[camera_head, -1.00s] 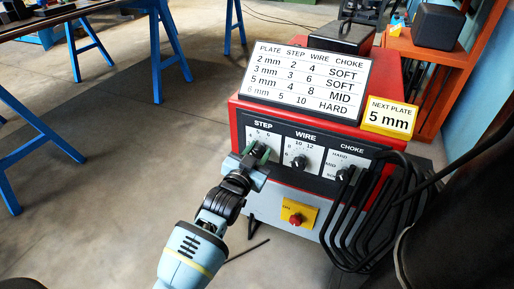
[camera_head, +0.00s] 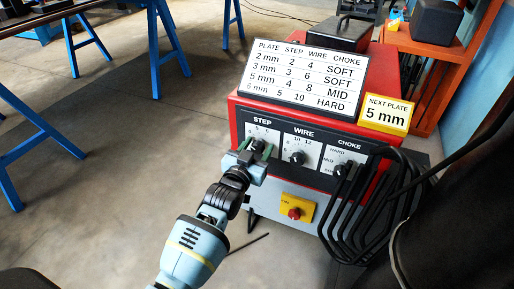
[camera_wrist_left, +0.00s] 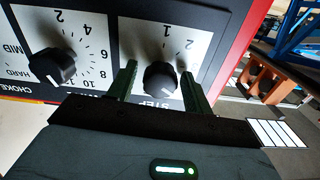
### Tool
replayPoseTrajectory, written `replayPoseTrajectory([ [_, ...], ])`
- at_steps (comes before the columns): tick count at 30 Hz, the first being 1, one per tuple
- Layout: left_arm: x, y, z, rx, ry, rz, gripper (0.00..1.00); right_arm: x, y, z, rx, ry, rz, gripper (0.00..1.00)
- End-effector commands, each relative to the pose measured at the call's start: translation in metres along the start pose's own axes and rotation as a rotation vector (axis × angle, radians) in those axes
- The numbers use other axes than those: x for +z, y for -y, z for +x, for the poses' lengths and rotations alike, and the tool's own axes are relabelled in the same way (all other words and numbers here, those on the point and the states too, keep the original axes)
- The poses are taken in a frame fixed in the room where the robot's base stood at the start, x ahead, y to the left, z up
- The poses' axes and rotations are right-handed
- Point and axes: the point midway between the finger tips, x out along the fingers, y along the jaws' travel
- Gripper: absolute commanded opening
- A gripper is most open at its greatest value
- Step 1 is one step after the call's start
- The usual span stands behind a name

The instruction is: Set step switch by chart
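The red welder (camera_head: 237,112) carries a chart (camera_head: 308,76) whose 5 mm row reads step 4, wire 8, MID. A yellow sign (camera_head: 386,114) reads NEXT PLATE 5 mm. My left gripper (camera_head: 255,148) is at the STEP dial, its fingers on both sides of the black STEP knob (camera_wrist_left: 160,79). Small gaps show beside the knob in the left wrist view, so the gripper looks open around it. The WIRE knob (camera_head: 297,158) and CHOKE knob (camera_head: 342,170) stand to the right. My right gripper is out of view.
Black cables (camera_head: 365,205) hang over the welder's right front, close to the CHOKE dial. A red button on a yellow plate (camera_head: 297,207) sits below the dials. Blue trestles (camera_head: 160,50) stand at the back left. The floor left of the welder is mostly clear.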

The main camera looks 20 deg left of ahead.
Motion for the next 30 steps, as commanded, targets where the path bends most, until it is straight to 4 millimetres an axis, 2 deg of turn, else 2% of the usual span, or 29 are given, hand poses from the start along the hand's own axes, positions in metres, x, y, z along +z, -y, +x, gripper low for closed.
replayPoseTrajectory([
  [11,0.000,0.000,-0.003,0.000,0.001,0.001,0.55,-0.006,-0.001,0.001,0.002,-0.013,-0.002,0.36],
  [14,-0.001,0.000,-0.011,0.000,0.002,0.001,0.55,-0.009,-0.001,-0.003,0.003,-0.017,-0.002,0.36],
  [24,-0.002,0.000,-0.060,0.000,0.000,0.000,0.55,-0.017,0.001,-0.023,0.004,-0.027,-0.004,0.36],
  [30,-0.001,0.000,-0.076,0.000,0.001,0.000,0.55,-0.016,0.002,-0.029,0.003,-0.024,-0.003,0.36],
])
